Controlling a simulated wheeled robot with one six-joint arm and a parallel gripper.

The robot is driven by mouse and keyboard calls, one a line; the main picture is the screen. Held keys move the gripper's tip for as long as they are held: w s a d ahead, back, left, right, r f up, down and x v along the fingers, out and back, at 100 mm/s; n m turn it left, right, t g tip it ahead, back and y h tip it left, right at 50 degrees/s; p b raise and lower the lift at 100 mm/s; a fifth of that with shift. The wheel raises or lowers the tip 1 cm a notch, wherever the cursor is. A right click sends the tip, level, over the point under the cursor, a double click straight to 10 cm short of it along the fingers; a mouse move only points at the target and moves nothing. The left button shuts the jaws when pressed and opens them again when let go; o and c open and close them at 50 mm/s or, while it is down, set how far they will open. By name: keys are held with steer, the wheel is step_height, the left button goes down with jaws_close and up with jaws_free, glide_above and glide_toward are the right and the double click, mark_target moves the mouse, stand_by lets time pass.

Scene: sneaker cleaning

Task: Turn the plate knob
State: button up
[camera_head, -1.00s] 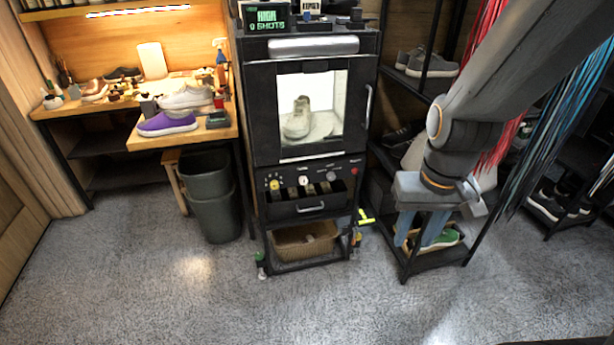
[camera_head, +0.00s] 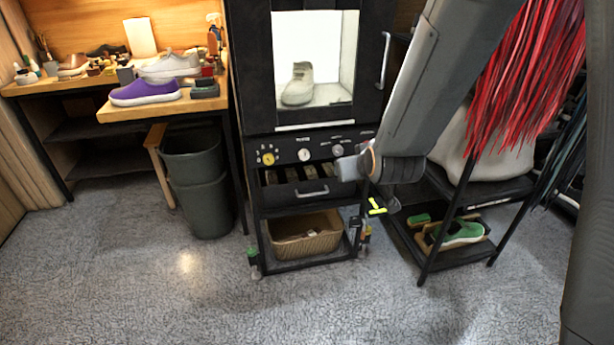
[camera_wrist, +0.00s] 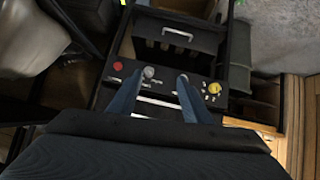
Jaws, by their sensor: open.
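The black cabinet's control panel (camera_head: 285,150) carries a yellow knob (camera_head: 268,158), a pale middle knob (camera_head: 305,155) and a grey right knob (camera_head: 338,150). The labels are too small to read, so I cannot tell which is the plate knob. My gripper (camera_head: 346,168) is just in front of the panel's right part, by the grey knob. In the wrist view, its two blue fingers (camera_wrist: 159,79) are apart, with the grey knob (camera_wrist: 149,72) showing between the tips, closer to the left finger. The yellow knob (camera_wrist: 215,88) is right of the fingers. Contact cannot be seen.
A red button (camera_wrist: 118,66) is left of the fingers in the wrist view. A drawer handle (camera_head: 312,192) sits below the panel. The lit chamber (camera_head: 325,45) above holds a shoe. The floor in front is clear.

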mark_target(305, 158)
steer(key=shift+w+a+f+n+t+y+b, duration=0.5)
steer(key=shift+w+a+f+t+b, duration=1)
steer(key=shift+w+b, duration=1.4)
steer(key=shift+w+a+f+n+t+y+b, duration=0.35)
steer(key=shift+w+a+f+t+y+b, duration=0.35)
steer(key=shift+w+a+f+b, duration=1.5)
steer(key=shift+w+a+f+n+t+y+b, duration=0.45)
steer(key=shift+w+a+f+t+b, duration=0.7)
steer(key=shift+w+a+b, duration=1.9)
steer(key=shift+w+d+r+b, duration=0.15)
steer(key=shift+w+d+b, duration=0.25)
steer(key=shift+w+d, duration=0.15)
steer(key=c, duration=1)
steer(key=shift+c, duration=0.2)
